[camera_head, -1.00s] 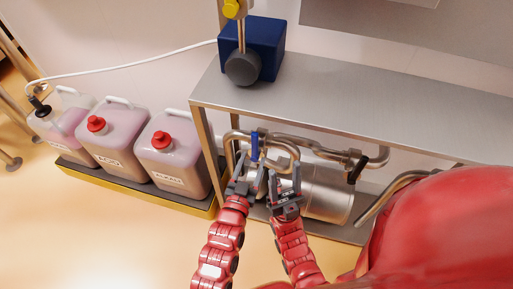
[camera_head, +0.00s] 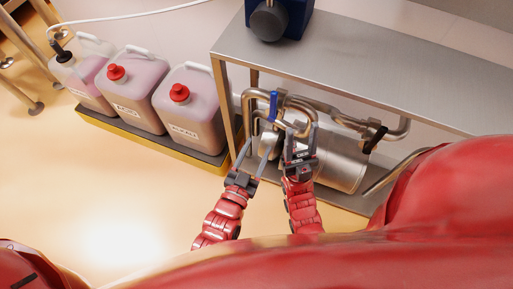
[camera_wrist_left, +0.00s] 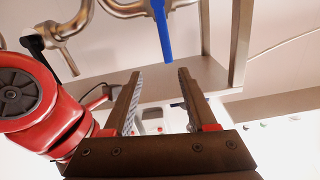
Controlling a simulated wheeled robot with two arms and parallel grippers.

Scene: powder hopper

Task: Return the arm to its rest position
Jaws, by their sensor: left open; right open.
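My left gripper (camera_head: 254,162) is open and empty in the head view, in front of the pipework under the steel bench. Its two fingers also show in the left wrist view (camera_wrist_left: 158,75), spread apart with nothing between them. My right gripper (camera_head: 301,142) is open, just to the right of the left one, in front of the steel cylinder. The blue valve handle (camera_head: 273,105) stands upright on the pipes behind and between the grippers. In the left wrist view the blue handle (camera_wrist_left: 162,30) is above and beyond the fingertips. Whether the right fingers touch the pipes cannot be told.
The steel bench (camera_head: 340,75) stands over the pipes (camera_head: 300,104) and cylinder (camera_head: 340,165). Several jerrycans (camera_head: 187,105) sit in a yellow-edged tray (camera_head: 150,137) at left. A blue pump unit (camera_head: 295,18) stands on the bench. The floor at lower left is clear.

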